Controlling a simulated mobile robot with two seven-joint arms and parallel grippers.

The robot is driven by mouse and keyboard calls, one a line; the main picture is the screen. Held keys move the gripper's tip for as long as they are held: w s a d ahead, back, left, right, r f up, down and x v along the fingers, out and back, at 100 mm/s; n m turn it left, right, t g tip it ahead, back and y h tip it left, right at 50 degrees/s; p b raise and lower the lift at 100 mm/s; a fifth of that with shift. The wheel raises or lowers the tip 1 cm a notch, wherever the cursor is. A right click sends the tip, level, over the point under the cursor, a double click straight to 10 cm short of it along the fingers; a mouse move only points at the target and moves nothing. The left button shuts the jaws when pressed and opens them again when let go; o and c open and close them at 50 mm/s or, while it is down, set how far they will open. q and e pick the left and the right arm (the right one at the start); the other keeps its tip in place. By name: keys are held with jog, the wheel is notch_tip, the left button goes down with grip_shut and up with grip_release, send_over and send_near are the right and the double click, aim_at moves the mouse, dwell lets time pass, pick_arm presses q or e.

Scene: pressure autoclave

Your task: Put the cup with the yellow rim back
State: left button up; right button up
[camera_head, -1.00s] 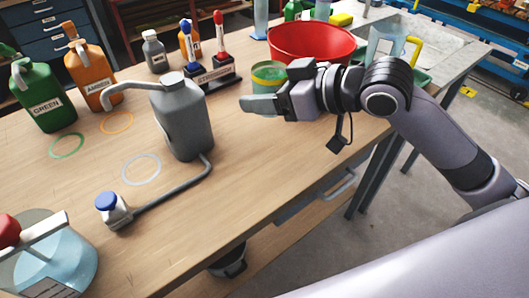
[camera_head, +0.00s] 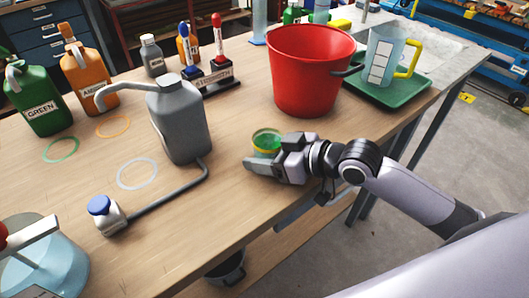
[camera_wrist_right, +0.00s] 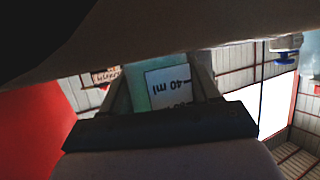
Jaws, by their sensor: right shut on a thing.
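My left gripper is not in view.
A red bucket (camera_head: 310,75) stands behind the cup. A green tray (camera_head: 405,97) holds a measuring jug (camera_head: 385,55) with a yellow handle. A grey can (camera_head: 182,125) with a long tube stands left. White (camera_head: 137,187), orange (camera_head: 113,137) and green rings (camera_head: 60,160) mark the tabletop.

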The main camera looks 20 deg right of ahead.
jog(key=o, duration=1.1)
jog(key=shift+f, duration=0.1)
jog(key=shift+r, duration=0.2)
jog(key=v, duration=1)
jog(key=shift+s+d, duration=0.2)
jog(key=shift+d, duration=0.1)
jog(key=shift+s+d+r, duration=0.3)
jog(key=shift+s+r, duration=0.05)
jog(key=shift+s, duration=0.1)
